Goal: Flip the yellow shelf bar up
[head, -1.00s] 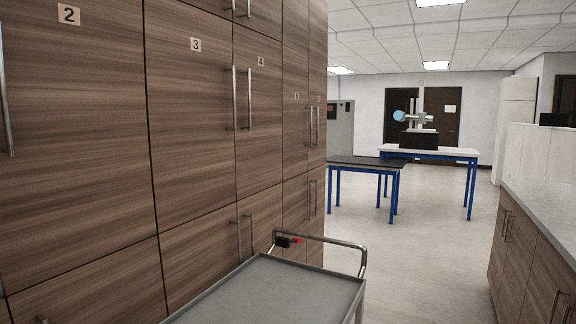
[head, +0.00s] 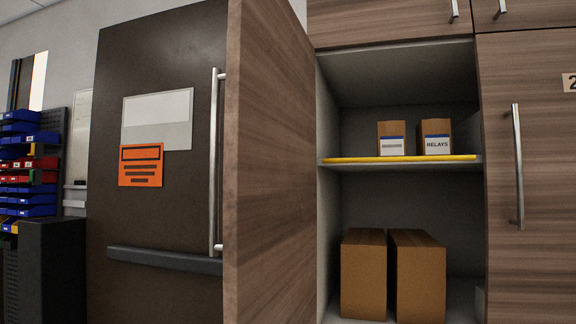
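The yellow shelf bar (head: 400,159) lies along the front edge of the upper shelf in an open wooden cabinet, right of centre in the head view. It looks level, flat against the shelf edge. Two small brown boxes with blue and white labels stand on the shelf behind it: the left box (head: 391,138) and the right box (head: 435,137), which reads RELAYS. Neither of my grippers shows in the head view.
The cabinet's open wooden door (head: 268,170) stands out toward me on the left. Two larger brown boxes (head: 364,275) sit in the lower compartment. A closed cabinet door with a vertical handle (head: 517,165) is at right. A dark door (head: 160,220) and blue bins (head: 28,140) are farther left.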

